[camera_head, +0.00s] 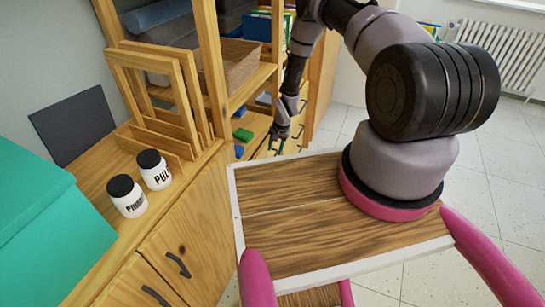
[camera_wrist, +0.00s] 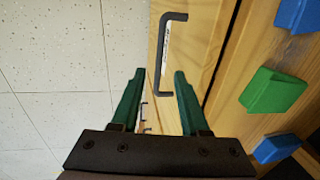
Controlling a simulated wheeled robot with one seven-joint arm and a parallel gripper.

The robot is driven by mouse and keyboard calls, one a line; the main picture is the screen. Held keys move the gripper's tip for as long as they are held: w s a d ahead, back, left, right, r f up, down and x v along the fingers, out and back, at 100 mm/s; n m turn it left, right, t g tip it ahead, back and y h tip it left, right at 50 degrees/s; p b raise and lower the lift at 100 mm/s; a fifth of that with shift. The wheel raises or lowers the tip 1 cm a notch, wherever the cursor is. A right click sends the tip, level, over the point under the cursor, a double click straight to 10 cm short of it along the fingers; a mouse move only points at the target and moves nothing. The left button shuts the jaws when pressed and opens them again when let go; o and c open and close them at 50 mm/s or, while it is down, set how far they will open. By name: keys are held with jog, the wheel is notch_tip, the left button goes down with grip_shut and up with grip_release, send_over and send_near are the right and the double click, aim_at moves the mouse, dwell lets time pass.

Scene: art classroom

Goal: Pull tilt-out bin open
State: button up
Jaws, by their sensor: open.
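My gripper (camera_wrist: 159,72) is open, with two green fingers pointing at a dark bracket handle (camera_wrist: 160,50) in the wrist view. The handle is on a pale wooden bin front (camera_wrist: 198,50) with a small label behind the handle. The handle's near end lies between the fingertips in the picture; I cannot tell whether they reach around it or stop short. Nothing is held. The bin front looks closed, but its upper edge is hard to judge. In the head view my gripper (camera_head: 278,144) is small, beside the wooden cabinet, and partly hides the bin fronts there.
Further handles show below. A wooden cabinet (camera_head: 190,230) with two jars (camera_head: 155,170) and wooden frames (camera_head: 165,95) stands at left. The tiled floor (camera_head: 490,190) at right is free.

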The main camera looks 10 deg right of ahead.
jog(key=f, duration=0.4)
jog(key=a+f, duration=0.1)
jog(key=f, duration=0.1)
jog(key=shift+w, duration=0.3)
jog(key=shift+r, duration=0.1)
grip_shut()
jog(key=shift+d, duration=0.1)
dwell(0.8)
